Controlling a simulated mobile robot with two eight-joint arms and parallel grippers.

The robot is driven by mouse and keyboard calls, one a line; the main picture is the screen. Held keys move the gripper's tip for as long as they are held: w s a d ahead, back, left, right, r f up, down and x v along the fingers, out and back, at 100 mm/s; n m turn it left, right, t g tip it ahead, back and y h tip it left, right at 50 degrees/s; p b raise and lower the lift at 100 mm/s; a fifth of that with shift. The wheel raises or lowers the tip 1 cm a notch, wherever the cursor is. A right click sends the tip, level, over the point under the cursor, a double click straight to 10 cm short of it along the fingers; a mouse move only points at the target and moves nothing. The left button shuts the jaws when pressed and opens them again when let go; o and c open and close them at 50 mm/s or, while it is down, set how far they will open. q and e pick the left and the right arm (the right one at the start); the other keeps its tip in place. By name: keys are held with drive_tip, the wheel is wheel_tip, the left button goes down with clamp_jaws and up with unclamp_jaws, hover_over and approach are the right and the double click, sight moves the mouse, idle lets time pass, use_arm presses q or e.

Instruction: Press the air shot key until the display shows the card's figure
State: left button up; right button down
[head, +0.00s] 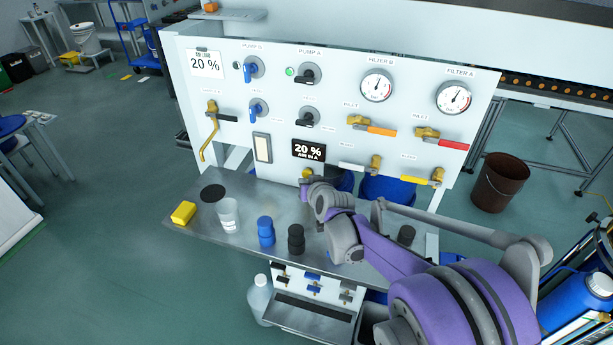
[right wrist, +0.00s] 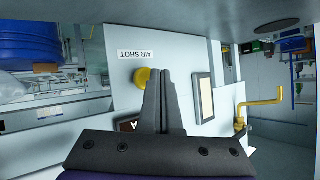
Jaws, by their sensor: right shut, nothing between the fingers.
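The white card (head: 205,64) at the panel's upper left reads 20 %. The black display (head: 308,150) at the panel's lower middle also reads 20 %, with a small line of text under it. The yellow air shot key (head: 307,172) is just below the display, partly hidden by my right gripper (head: 309,183). In the right wrist view the key (right wrist: 140,76) shows beside the fingertips (right wrist: 160,72), under an upside-down AIR SHOT label (right wrist: 145,54). The right gripper is shut and empty. I cannot tell whether it touches the key. My left gripper is not in view.
A metal shelf (head: 240,184) below the panel holds a yellow block (head: 183,213), a clear cup (head: 228,215), and blue (head: 266,232) and black (head: 296,239) pieces. Brass valves, such as one with an orange handle (head: 382,131), stick out from the panel.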

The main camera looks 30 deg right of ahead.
drive_tip(key=shift+a, duration=0.1)
drive_tip(key=shift+s+a+b, duration=0.3)
drive_tip(key=shift+s+a, duration=1.35)
drive_tip(key=shift+a, duration=0.15)
drive_tip(key=shift+s+a+r, duration=0.15)
drive_tip(key=shift+s+a, duration=0.1)
drive_tip(key=shift+a, duration=0.05)
drive_tip(key=s+a+r+n+g+y+p, duration=0.1)
drive_tip(key=s+a, duration=0.5)
drive_tip(key=s, duration=0.7)
drive_tip(key=s+a+r+n+g+y+p, duration=0.1)
drive_tip(key=s+a+n+g+p, duration=0.3)
drive_tip(key=s, duration=0.9)
drive_tip(key=a+r+g+p, duration=0.1)
drive_tip(key=a+p, duration=0.2)
drive_tip(key=shift+s+a+g+y+p, duration=0.2)
drive_tip(key=shift+s+g+y+p, duration=0.1)
drive_tip(key=shift+g+p, duration=0.1)
